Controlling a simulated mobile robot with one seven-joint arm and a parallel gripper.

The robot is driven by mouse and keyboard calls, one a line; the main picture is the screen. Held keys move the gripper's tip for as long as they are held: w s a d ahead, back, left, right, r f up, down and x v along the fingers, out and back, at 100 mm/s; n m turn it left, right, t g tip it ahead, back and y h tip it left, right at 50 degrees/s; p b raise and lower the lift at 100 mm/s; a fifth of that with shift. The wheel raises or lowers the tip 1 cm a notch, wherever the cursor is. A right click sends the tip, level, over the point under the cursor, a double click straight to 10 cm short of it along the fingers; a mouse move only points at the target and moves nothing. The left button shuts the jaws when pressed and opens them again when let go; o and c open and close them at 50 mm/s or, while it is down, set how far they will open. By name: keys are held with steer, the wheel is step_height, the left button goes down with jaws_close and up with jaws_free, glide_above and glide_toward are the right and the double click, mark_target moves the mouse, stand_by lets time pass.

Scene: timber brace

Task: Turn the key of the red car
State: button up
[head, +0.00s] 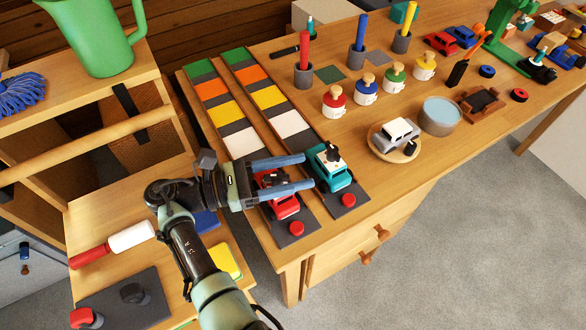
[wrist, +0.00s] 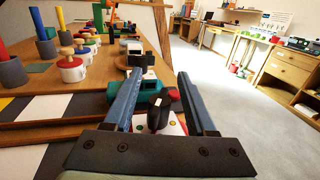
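The red car (head: 285,207) sits on a dark pad at the front end of the left lane. A dark key-like part (head: 274,181) stands on its roof. My gripper (head: 308,171) is above the car, its two blue fingers spread and reaching past the key on either side. In the wrist view the dark key (wrist: 158,114) stands between the open fingers (wrist: 160,74), apart from both as far as I can tell. The rest of the red car is mostly hidden there.
The teal car (head: 331,169), with its own dark key, is close by the fingertips on the right lane. Red buttons (head: 297,228) lie at the lane ends. A silver car (head: 396,135) sits on a round wooden plate farther right. Knobbed jars (head: 366,92) stand behind.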

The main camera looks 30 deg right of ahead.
mark_target(269, 178)
steer(key=shift+a, duration=0.1)
steer(key=b+v, duration=0.1)
steer(key=v, duration=0.7)
steer(key=shift+b+v, duration=1.1)
steer(key=shift+v, duration=1.25)
steer(key=shift+r, duration=0.1)
